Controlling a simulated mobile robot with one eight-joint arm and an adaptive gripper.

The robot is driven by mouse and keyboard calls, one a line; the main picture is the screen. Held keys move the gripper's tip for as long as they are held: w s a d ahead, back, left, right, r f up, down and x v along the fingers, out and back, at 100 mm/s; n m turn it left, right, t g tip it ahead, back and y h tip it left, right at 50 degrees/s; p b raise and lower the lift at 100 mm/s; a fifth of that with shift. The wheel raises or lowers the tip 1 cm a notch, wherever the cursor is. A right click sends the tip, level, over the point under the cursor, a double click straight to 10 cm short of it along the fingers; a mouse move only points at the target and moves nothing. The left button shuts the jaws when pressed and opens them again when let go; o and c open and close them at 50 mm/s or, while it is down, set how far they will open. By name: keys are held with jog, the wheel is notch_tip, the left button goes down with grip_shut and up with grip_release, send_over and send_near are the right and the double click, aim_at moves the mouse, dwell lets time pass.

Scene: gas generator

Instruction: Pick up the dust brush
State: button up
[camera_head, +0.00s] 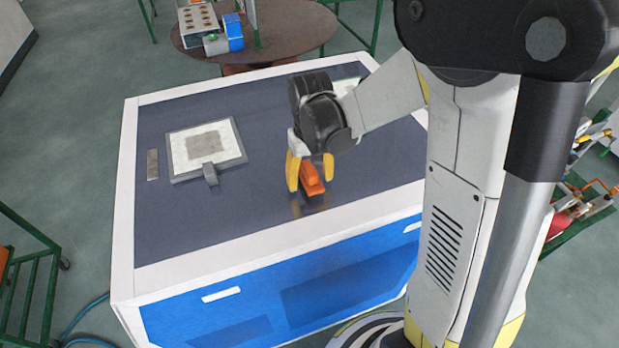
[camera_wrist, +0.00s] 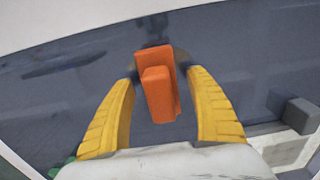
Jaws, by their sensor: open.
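The dust brush (camera_head: 312,178) is an orange-handled object on the dark top of the blue and white workbench, near its front edge. My gripper (camera_head: 310,185) is open, its two yellow fingers just above and around the brush in the head view. In the wrist view the orange brush (camera_wrist: 158,88) shows between the two yellow fingers of my gripper (camera_wrist: 163,85), with visible space on either side. The brush's lower part is mostly hidden, and I cannot tell whether the fingers touch it.
A grey-framed pad (camera_head: 206,150) lies on the workbench (camera_head: 240,225) left of the gripper, with a small metal block (camera_head: 153,164) beside it. Another framed pad is partly hidden behind my arm. A round brown table (camera_head: 285,30) with items stands behind. The bench's front left is clear.

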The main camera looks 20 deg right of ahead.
aim_at(314, 169)
jog(key=shift+f, duration=0.25)
grip_shut()
jog(key=shift+r, duration=0.15)
jog(key=shift+r, duration=0.35)
jog(key=r, duration=0.2)
jog(key=d+r, duration=0.1)
jog(key=r, duration=0.1)
jog(key=shift+s, duration=0.35)
jog(key=s+d+r+p, duration=0.1)
jog(key=s+d+r, duration=0.5)
jog(key=d, duration=0.2)
jog(key=shift+d, duration=0.3)
jog(key=c, duration=1.2)
grip_release()
